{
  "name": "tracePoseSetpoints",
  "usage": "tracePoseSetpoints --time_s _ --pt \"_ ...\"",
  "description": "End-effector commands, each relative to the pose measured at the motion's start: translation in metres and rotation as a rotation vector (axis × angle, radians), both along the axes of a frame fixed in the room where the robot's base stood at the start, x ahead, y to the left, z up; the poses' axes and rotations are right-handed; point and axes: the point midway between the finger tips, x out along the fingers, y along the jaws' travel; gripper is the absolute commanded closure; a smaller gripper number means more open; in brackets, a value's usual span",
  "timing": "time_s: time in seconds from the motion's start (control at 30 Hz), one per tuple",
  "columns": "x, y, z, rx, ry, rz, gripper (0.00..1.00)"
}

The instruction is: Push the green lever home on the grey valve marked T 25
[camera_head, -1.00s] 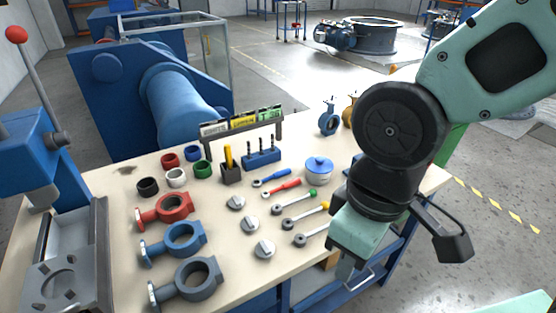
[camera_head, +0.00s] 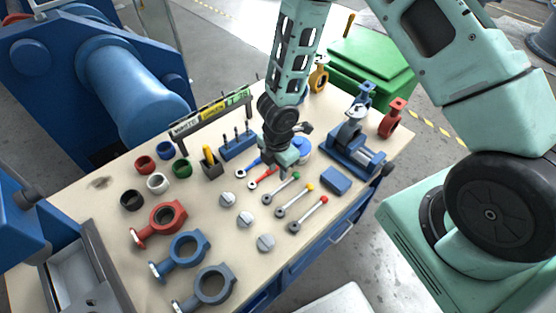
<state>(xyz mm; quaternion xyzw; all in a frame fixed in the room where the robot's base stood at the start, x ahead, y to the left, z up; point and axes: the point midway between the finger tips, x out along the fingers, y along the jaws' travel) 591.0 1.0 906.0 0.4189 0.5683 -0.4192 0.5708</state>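A lever with a green knob (camera_head: 283,187) lies on the workbench between the red lever (camera_head: 264,178) and a yellow-tipped lever (camera_head: 294,201). A grey valve (camera_head: 350,128) stands upright in the blue vise at the right of the bench. Another grey valve body (camera_head: 213,287) lies flat at the front left. No T 25 mark is readable on either. My gripper (camera_head: 284,170) points down over the bench, close to the green-knobbed lever's far end and the red lever. Its fingers are too small to tell whether they are open; contact with a lever cannot be told.
A blue vise (camera_head: 353,157), a red valve (camera_head: 392,118) and a blue block (camera_head: 335,180) are at the bench's right. A lettered sign rack (camera_head: 210,112) stands at the back. Red (camera_head: 165,217) and blue (camera_head: 186,248) valve bodies, rings and grey discs cover the left and middle.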

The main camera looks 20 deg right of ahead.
Motion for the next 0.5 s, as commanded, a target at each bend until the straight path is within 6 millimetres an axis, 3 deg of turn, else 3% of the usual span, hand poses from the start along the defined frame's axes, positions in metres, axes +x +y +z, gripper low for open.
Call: tracePoseSetpoints --time_s 0.27,0.5 --pt "0.0 -0.001 -0.015 0.003 0.003 0.013 0.69" --pt "-0.001 -0.001 -0.04 0.003 0.004 0.013 0.69"
